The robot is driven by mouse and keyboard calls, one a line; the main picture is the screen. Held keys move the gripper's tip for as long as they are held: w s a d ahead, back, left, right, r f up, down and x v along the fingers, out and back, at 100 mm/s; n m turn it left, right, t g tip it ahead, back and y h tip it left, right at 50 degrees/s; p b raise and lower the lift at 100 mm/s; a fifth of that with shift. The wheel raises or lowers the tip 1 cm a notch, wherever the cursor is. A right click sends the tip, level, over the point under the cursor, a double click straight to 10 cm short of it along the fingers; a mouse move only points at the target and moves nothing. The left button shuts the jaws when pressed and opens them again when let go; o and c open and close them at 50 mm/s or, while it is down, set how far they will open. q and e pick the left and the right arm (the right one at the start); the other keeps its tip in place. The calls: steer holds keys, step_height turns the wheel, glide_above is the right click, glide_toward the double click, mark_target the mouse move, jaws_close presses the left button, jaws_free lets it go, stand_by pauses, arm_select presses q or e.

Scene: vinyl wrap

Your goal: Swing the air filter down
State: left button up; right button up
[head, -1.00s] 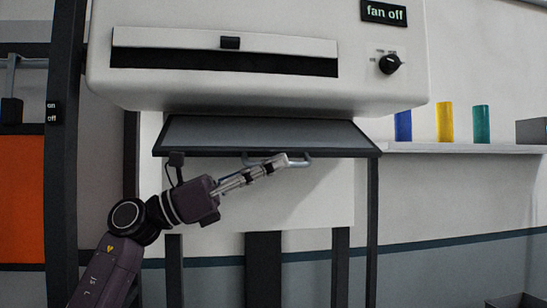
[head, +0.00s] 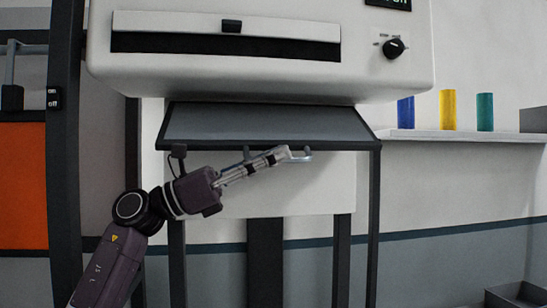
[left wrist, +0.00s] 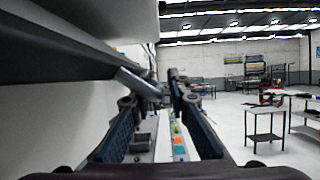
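The air filter (head: 265,123) is a grey panel in a dark frame under the white machine, tilted with its front edge low. Its pale bar handle (head: 302,156) is on the front edge; a grey bar that looks like it shows in the left wrist view (left wrist: 138,84). My left gripper (head: 284,154) is at the handle. In the left wrist view its fingers (left wrist: 160,90) stand apart with a visible gap, and the bar reaches between the tips. Whether the fingers touch it is hard to tell. My right gripper is not in view.
The white machine housing (head: 400,75) hangs right above the filter, with a black knob (head: 393,48). Dark posts (head: 374,230) stand below. A wall shelf (head: 470,136) at right holds blue, yellow and green cylinders. The room right of the left wrist view has tables (left wrist: 265,108).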

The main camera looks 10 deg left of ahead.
arm_select(q)
steer(key=v, duration=0.7)
steer(key=shift+a, duration=0.3)
steer(key=shift+f, duration=0.1)
